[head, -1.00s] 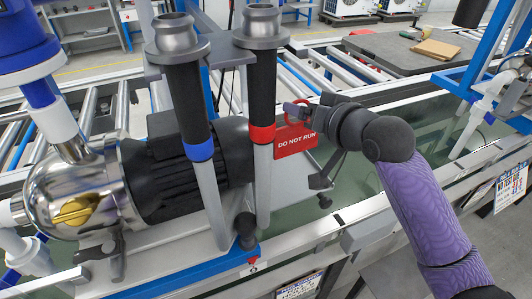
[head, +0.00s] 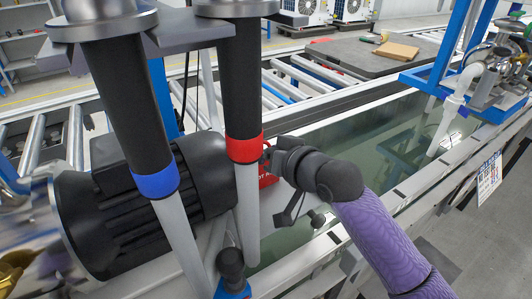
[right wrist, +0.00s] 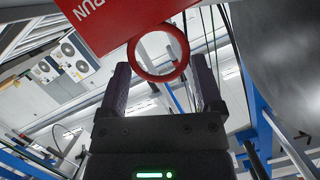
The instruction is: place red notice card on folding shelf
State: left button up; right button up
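The red notice card (head: 268,179) hangs by the black pipe with the red band (head: 245,149) in the head view, mostly hidden behind my right arm. The right wrist view shows the card (right wrist: 105,22) at the top with part of its white lettering, and its red ring (right wrist: 133,57). My right gripper (right wrist: 162,78) is open, its two dark fingers apart on either side of the ring. I cannot tell whether they touch it. In the head view this gripper (head: 272,155) is beside the red band. My left gripper is not in view. I cannot clearly identify the folding shelf.
A second pipe with a blue band (head: 156,184) and a black motor (head: 120,215) stand at the left. A water tank (head: 400,130) lies behind my right arm. A dark mat (head: 360,58) bearing a brown cardboard piece (head: 396,51) is at the back.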

jog(key=shift+o, duration=0.7)
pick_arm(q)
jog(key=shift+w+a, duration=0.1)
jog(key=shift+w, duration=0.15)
pick_arm(e)
jog(key=shift+r, duration=0.1)
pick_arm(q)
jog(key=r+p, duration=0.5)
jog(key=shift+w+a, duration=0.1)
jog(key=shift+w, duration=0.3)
pick_arm(e)
jog(key=v, duration=1.2)
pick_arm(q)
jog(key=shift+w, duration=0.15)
